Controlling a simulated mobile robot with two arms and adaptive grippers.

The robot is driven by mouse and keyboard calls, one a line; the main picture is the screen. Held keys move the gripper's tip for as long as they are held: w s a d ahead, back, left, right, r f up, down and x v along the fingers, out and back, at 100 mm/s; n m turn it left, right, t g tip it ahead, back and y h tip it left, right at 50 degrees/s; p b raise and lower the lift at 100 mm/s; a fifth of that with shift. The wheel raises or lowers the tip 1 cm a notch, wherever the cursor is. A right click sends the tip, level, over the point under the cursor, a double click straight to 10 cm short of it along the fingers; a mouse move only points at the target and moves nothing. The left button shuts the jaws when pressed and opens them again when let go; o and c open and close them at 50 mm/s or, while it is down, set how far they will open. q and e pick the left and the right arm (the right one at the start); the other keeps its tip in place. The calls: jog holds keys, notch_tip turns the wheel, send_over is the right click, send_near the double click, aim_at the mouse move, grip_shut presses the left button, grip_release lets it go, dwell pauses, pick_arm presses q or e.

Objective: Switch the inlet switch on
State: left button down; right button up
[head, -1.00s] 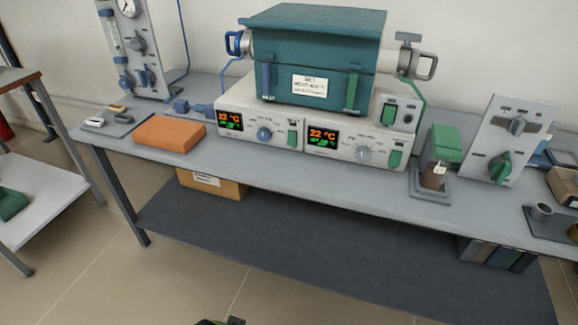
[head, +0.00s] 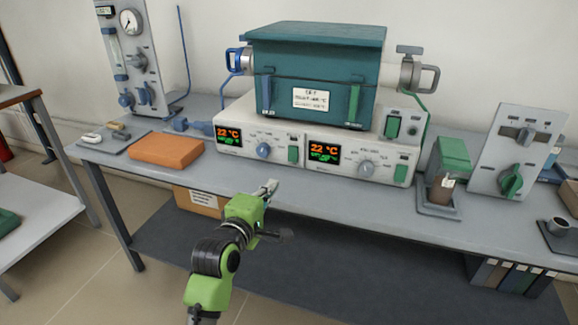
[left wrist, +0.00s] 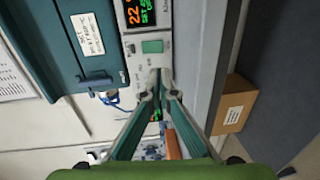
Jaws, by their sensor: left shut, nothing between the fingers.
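The furnace (head: 312,75) is a teal box on a white base with two control units. Each unit has a display, a round knob and a green switch. The left unit has a green switch (head: 293,154) at its right end; the right unit has another green switch (head: 401,172). I cannot read which label marks the inlet. My left gripper (head: 268,187) is shut and empty, in front of the left unit near the bench's front edge. In the left wrist view the shut fingertips (left wrist: 154,72) point toward the left unit's green switch (left wrist: 152,46), seemingly apart from it.
An orange block (head: 166,149) lies left of the furnace on the grey bench. A flowmeter panel (head: 135,60) stands at the back left. A green-topped device (head: 454,152) and a panel with a green knob (head: 512,150) stand right. A cardboard box (head: 198,203) sits below.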

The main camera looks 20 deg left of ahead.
aim_at(292, 161)
pick_arm(q)
jog(key=w+b, duration=0.1)
jog(key=w, duration=0.3)
jog(key=w+f, duration=0.1)
jog(key=w, duration=0.3)
jog(key=w+b, duration=0.1)
jog(key=w, duration=0.3)
jog(key=shift+w+d+f+b, duration=0.2)
jog(key=shift+w+f+b, duration=0.1)
jog(key=shift+w+f, duration=0.05)
jog(key=shift+w, duration=0.6)
pick_arm(e)
notch_tip(292, 161, up, 9)
jog(key=w, duration=0.2)
jog(key=shift+r, duration=0.2)
jog(key=shift+f, duration=0.1)
pick_arm(q)
jog(key=shift+w+f+p, duration=0.1)
jog(key=shift+w+p, duration=0.2)
jog(key=shift+p, duration=0.1)
jog(key=shift+f, duration=0.1)
pick_arm(e)
notch_tip(292, 161, down, 2)
jog(key=shift+s+a+f, duration=0.1)
jog(key=shift+f, duration=0.1)
